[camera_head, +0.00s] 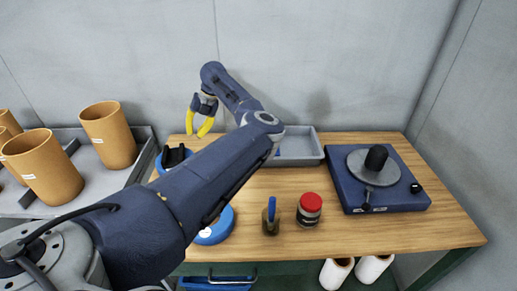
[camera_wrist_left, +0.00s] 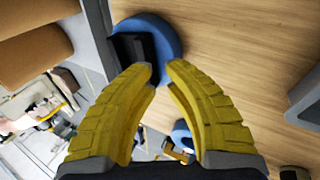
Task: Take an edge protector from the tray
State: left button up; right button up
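The grey tray (camera_head: 312,153) stands at the back of the wooden table, partly hidden by my left arm; its left part and most of its contents are hidden. A black angular piece (camera_head: 174,156) sits on a round blue base (camera_head: 159,164) at the table's left edge. The piece (camera_wrist_left: 136,46) and base (camera_wrist_left: 168,34) also show in the left wrist view. I cannot tell whether the piece is an edge protector. My left gripper (camera_head: 196,134) has yellow fingers, apart and empty, above and beyond the black piece. It also shows in the left wrist view (camera_wrist_left: 160,68). My right gripper is not in view.
A red-lidded jar (camera_head: 309,208) and a small brown item with a blue top (camera_head: 271,217) stand near the front. A blue disc (camera_head: 215,228) lies beside my arm. A blue turntable unit (camera_head: 386,181) is right. Brown cylinders (camera_head: 108,136) stand on a left shelf.

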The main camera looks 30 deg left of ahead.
pick_arm(q)
jog(key=w+d+r+m+t+h, duration=0.15)
jog(key=w+d+r, duration=0.25)
jog(key=w+d, duration=0.4)
jog(key=w+d+r+t+h, duration=0.2)
jog(key=w+d+r, duration=0.3)
jog(key=d, duration=0.5)
jog(key=shift+m, duration=0.25)
jog(key=f, duration=1.1)
jog(key=shift+w+f, duration=0.35)
jog(key=shift+w, duration=0.05)
jog(key=shift+s+d+f, duration=0.1)
jog(key=shift+d+f, duration=0.05)
jog(key=shift+f, duration=3.15)
jog(key=shift+c, duration=0.3)
grip_shut()
jog(key=shift+r, duration=0.1)
